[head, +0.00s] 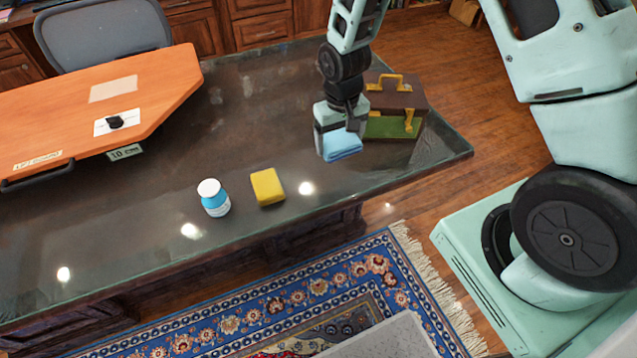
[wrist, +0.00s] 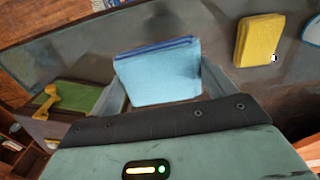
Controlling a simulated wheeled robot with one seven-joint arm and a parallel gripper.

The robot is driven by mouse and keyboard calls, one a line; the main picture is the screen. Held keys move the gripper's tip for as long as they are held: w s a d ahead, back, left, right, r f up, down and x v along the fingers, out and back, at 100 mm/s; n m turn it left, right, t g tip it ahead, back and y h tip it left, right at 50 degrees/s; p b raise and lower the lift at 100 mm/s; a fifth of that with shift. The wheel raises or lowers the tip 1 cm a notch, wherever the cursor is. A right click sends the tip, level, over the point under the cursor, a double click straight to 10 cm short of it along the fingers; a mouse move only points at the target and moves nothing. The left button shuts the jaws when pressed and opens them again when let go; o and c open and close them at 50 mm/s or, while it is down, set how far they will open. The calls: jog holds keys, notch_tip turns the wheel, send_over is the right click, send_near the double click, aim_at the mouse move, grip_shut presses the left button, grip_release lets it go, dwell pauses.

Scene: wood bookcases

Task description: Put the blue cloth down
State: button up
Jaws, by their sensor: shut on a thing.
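The blue cloth (head: 342,146) is a small folded light-blue piece with a darker blue edge. It sits between the fingers of my gripper (head: 338,150), near the right end of the dark desk top. In the wrist view the cloth (wrist: 158,75) fills the space between the two fingers of my gripper (wrist: 165,85), which is shut on it. I cannot tell whether the cloth touches the desk.
A brown and green case (head: 395,110) with yellow fittings stands just right of my gripper. An orange board (head: 70,110) covers the left. Bare desk (head: 240,120) lies between.

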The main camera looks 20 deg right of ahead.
jog(key=b, duration=0.4)
send_over(313, 179)
jog(key=f, duration=0.2)
notch_tip(313, 179, down, 9)
jog(key=shift+r+p, duration=0.1)
jog(key=shift+p, duration=0.95)
jog(key=o, duration=1)
jog(key=shift+f, duration=0.2)
notch_tip(313, 179, up, 12)
jog(key=b, duration=0.2)
jog(key=s+a+r+n+y, duration=0.1)
jog(key=s+a+r+n, duration=0.15)
jog(key=s+r, duration=0.3)
jog(key=s+a+r+n, duration=0.1)
jog(key=s+a+r, duration=0.3)
jog(key=s, duration=0.2)
jog(key=s+r+n, duration=0.1)
jog(key=s, duration=0.4)
jog(key=s+r+n, duration=0.1)
jog(key=s+r, duration=0.1)
jog(key=s, duration=0.3)
jog(key=s+r+n, duration=0.1)
jog(key=s+n, duration=0.1)
jog(key=s, duration=0.3)
jog(key=shift+s+r, duration=0.1)
jog(key=shift+r, duration=0.25)
